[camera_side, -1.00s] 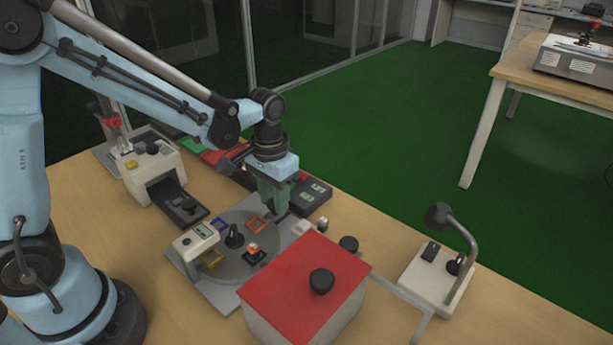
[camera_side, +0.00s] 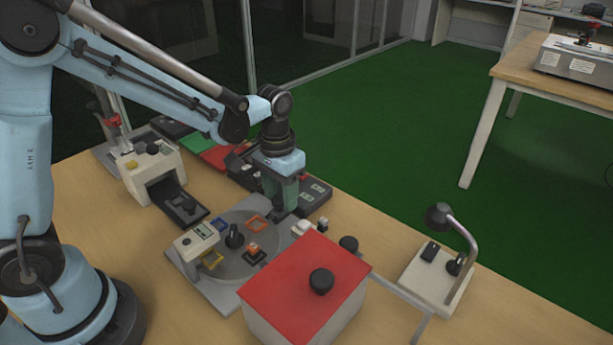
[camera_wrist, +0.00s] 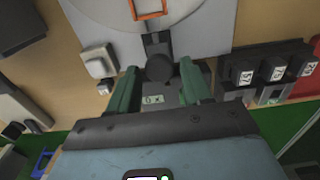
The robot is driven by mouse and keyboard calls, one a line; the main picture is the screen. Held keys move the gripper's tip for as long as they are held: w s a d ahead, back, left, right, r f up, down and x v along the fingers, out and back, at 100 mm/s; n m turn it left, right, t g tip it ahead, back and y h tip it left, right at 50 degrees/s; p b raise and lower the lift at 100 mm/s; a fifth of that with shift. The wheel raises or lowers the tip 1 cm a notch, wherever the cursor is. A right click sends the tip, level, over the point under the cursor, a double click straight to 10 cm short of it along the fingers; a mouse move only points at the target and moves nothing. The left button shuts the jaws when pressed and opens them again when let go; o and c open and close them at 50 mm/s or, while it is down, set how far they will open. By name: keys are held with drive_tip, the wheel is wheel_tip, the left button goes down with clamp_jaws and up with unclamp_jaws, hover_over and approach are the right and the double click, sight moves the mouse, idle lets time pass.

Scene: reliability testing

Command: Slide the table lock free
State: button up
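The round grey table (camera_side: 222,267) sits on a flat base plate, with coloured square frames and a black knob on top. In the wrist view, its disc (camera_wrist: 105,12) is at the top. The lock is a dark slider with a round black knob (camera_wrist: 159,67) at the disc's edge, beside a small label. My gripper (camera_wrist: 160,75) is open, with one green finger on each side of the knob. I cannot tell whether the fingers touch it. In the side view, my gripper (camera_side: 279,214) points down at the table's far edge and hides the lock.
A red-topped box (camera_side: 300,275) with a black knob stands close in front. A white slotted device (camera_side: 150,165) is at the left, and a lamp stand (camera_side: 435,280) at the right. Black numbered blocks (camera_wrist: 243,75) lie close beside my gripper in the wrist view.

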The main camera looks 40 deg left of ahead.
sight(278, 198)
drive_tip(key=shift+r, duration=2.5)
drive_tip(key=shift+s, duration=0.1)
drive_tip(key=shift+s+r, duration=0.15)
drive_tip(key=shift+r, duration=0.05)
drive_tip(key=s+a+r+t, duration=0.3)
drive_tip(key=s+r+t, duration=0.1)
drive_tip(key=s+t, duration=0.3)
drive_tip(key=shift+s+r, duration=0.4)
drive_tip(key=shift+s, duration=0.8)
drive_tip(key=shift+c, duration=0.3)
